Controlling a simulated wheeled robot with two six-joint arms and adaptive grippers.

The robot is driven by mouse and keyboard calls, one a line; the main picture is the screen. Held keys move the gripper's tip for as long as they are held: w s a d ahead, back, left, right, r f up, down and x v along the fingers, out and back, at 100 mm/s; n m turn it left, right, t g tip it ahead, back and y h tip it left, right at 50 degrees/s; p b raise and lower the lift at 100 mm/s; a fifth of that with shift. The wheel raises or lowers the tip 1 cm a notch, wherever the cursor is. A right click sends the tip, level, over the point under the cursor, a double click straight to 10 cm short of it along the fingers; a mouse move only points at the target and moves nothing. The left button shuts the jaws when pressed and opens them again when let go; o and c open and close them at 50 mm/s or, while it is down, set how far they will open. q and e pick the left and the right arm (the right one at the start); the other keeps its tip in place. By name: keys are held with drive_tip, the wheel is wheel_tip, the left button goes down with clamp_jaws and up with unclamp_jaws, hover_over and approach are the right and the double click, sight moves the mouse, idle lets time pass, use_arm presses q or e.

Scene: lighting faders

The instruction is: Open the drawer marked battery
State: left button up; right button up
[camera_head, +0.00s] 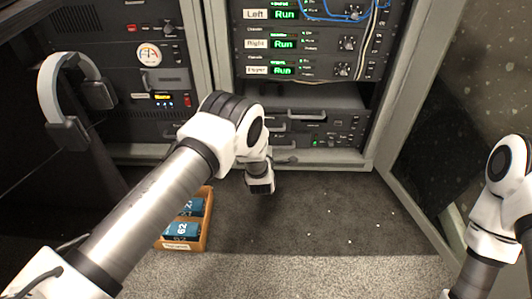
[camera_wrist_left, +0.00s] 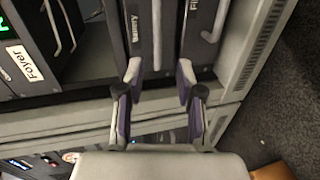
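The drawer marked battery (camera_wrist_left: 141,50) shows in the left wrist view, its label sideways near the top. Its pale bar handle (camera_wrist_left: 156,30) runs down its front. My left gripper (camera_wrist_left: 160,72) is open, with one fingertip on each side of the handle's line; I cannot tell whether they touch it. In the head view my left gripper (camera_head: 262,182) is low in front of the rack's bottom units, mostly hidden by its own arm. The drawer looks shut. My right arm is at the right edge of the head view; its gripper is out of sight.
Another drawer with a handle (camera_wrist_left: 215,25) sits beside the battery drawer. Rack units labelled Left, Right and Foyer (camera_head: 257,70) are above. An orange tray (camera_head: 205,235) with blue boxes stands on the floor. Headphones (camera_head: 70,95) hang at left.

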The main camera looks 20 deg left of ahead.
use_arm(q)
drive_tip(key=b+x, duration=0.5)
drive_tip(key=x, duration=0.2)
drive_tip(key=shift+w+d+f, duration=0.1)
drive_tip(key=shift+w+f, duration=0.05)
drive_tip(key=shift+w, duration=0.15)
use_arm(e)
drive_tip(key=shift+t, duration=0.3)
drive_tip(key=f, duration=0.2)
drive_tip(key=w+f, duration=0.1)
drive_tip(key=f, duration=0.3)
drive_tip(key=shift+w+f, duration=0.25)
drive_tip(key=shift+w, duration=0.1)
use_arm(q)
drive_tip(key=shift+w, duration=0.25)
use_arm(e)
drive_tip(key=shift+w+f, duration=0.1)
use_arm(q)
clamp_jaws()
drive_tip(key=shift+r, duration=0.25)
